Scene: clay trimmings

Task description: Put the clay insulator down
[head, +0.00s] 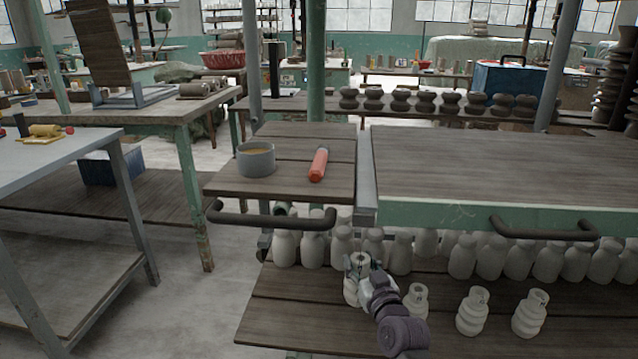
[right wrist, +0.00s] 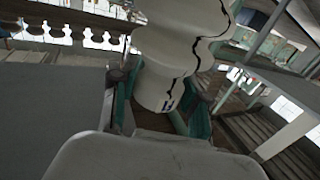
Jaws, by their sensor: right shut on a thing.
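My right gripper (head: 362,274) is low over the wooden lower shelf (head: 290,310) of the cart. It is shut on a pale clay insulator (head: 350,291), which stands roughly upright at the row's left end. Whether its base touches the shelf I cannot tell; my gripper hides part of it. In the right wrist view the held insulator (right wrist: 180,45) fills the upper middle, between the green fingers (right wrist: 160,112). Dark jagged lines run down its side. My left gripper is out of view.
Several similar insulators (head: 473,311) stand to the right on the shelf. Rows of pale bottle-shaped pieces (head: 343,244) stand close behind. Above are a small wooden top with a grey tin (head: 256,160) and a red-orange tool (head: 318,164), and dark handles (head: 270,218). The shelf's left front is bare.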

